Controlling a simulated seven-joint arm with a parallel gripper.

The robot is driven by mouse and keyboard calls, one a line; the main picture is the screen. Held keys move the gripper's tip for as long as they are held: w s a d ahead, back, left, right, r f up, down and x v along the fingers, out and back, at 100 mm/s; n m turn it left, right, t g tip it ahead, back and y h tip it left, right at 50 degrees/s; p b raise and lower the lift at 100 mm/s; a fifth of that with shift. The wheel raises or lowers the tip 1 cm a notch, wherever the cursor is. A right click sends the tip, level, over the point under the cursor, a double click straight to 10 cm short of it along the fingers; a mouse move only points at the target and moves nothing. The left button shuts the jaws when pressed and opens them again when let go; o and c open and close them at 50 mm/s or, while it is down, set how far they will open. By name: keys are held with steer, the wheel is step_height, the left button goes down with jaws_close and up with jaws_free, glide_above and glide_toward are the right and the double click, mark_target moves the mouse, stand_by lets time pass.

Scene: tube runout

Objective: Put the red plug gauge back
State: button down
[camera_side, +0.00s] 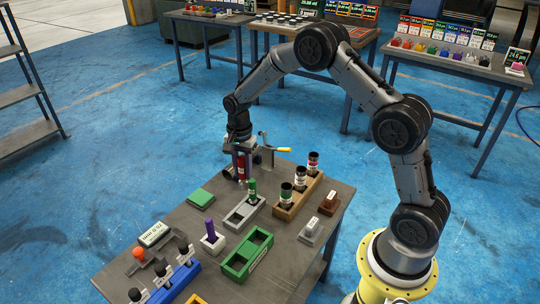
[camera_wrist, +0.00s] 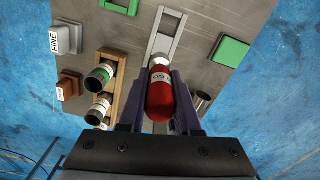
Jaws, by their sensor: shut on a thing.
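The red plug gauge (camera_wrist: 160,97), a red cylinder with a white label, stands between the two fingers of my gripper (camera_wrist: 158,115) in the wrist view. My gripper (camera_side: 241,160) is shut on it at the far left end of the table in the side view, where the red gauge (camera_side: 241,168) looks roughly upright. A grey two-slot holder (camera_side: 236,218) lies close by, with a green plug gauge (camera_side: 252,188) standing at its far end. The grey holder (camera_wrist: 178,21) shows past the red gauge in the wrist view. The red gauge's lower end is partly hidden.
A wooden rack (camera_side: 288,212) with several dark labelled tubes stands right of the grey holder. A dark tube (camera_wrist: 201,101) lies beside my gripper. A green pad (camera_side: 200,197), a green two-slot tray (camera_side: 236,264) and a purple gauge (camera_side: 210,228) are also on the table.

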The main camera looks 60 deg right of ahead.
steer(key=shift+n, duration=0.6)
steer(key=a+f, duration=0.1)
steer(key=a, duration=0.2)
steer(key=a+f, duration=0.1)
steer(key=shift+w+a+f, duration=0.3)
steer(key=shift+a+f, duration=0.05)
steer(key=shift+f, duration=2.85)
steer(key=shift+f, duration=2.05)
steer(key=c, duration=0.5)
jaws_free()
steer(key=shift+f, duration=0.1)
